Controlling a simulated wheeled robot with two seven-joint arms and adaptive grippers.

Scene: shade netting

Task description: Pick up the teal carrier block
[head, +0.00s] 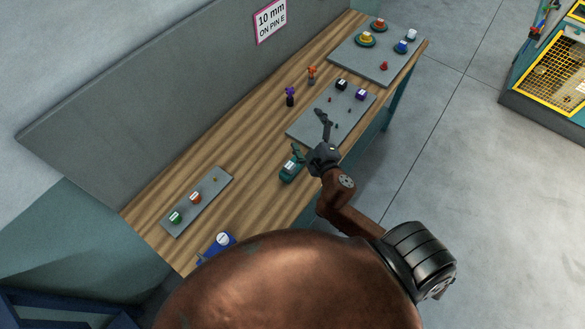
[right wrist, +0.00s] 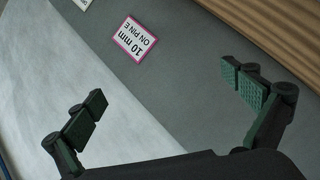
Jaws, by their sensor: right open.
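The teal carrier block (head: 290,170), with a white label on it, lies on the wooden table near its front edge, in the middle of the head view. My right gripper (head: 308,131) is open and empty, just right of and above the block in the picture. One of its fingers overlaps the block's upper end in the picture; I cannot tell whether they touch. In the right wrist view, the open fingers (right wrist: 168,100) face the grey back panel, and the block does not show there. My left gripper is not in view.
A grey plate (head: 307,133) with pins and black and purple blocks lies beyond the gripper. A farther plate (head: 350,62) bears coloured pieces. A near plate (head: 187,222) holds green and orange pieces. A blue piece (head: 216,248) is at the near end. The back panel (head: 190,100) stands behind.

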